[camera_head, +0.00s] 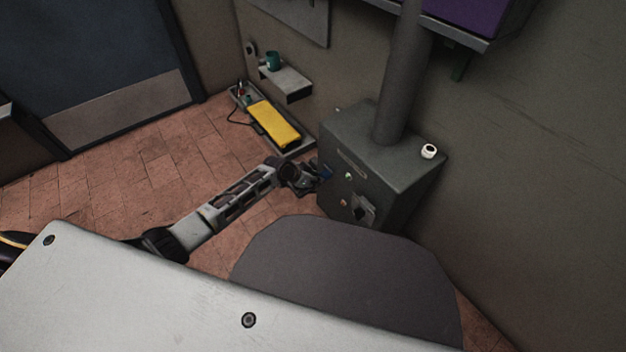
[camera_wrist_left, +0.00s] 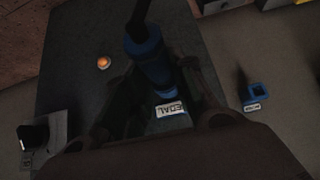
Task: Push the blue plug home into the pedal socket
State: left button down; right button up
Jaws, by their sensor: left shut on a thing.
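The blue plug (camera_wrist_left: 150,58) with its black cable sits between the fingers of my left gripper (camera_wrist_left: 165,88). The gripper is shut on it. In the head view a bit of its blue (camera_head: 326,173) shows beside my left gripper (camera_head: 314,178), close to the front of the grey cabinet (camera_head: 385,165). In the wrist view the plug's lower end is just above a white label (camera_wrist_left: 170,108) reading "EDAL", its first letter hidden. The pedal socket's opening is hidden behind plug and fingers, so I cannot tell how deep the plug sits. My right gripper is out of view.
A second blue socket (camera_wrist_left: 259,90) with its own label is to the right in the wrist view. The cabinet has an orange light (camera_wrist_left: 103,63) and a black knob (camera_wrist_left: 36,134). A yellow pedal (camera_head: 272,124) lies in a floor tray below a shelf (camera_head: 287,84).

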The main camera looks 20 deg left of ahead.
pick_arm(q)
jog(key=shift+w+d+r, duration=0.45)
jog(key=shift+w+r, duration=0.05)
jog(key=shift+w, duration=0.05)
jog(key=c, duration=1.6)
grip_release()
jog(key=o, duration=0.5)
jog(key=shift+w+d+f, duration=0.2)
jog(key=shift+d+f, duration=0.05)
jog(key=shift+f, duration=0.1)
jog(key=shift+s+a, duration=0.25)
jog(key=shift+s+a+r, duration=0.25)
jog(key=shift+s+r, duration=0.05)
jog(key=v, duration=1)
jog(key=shift+r, duration=0.35)
jog(key=shift+s+a, duration=0.1)
jog(key=shift+s, duration=0.05)
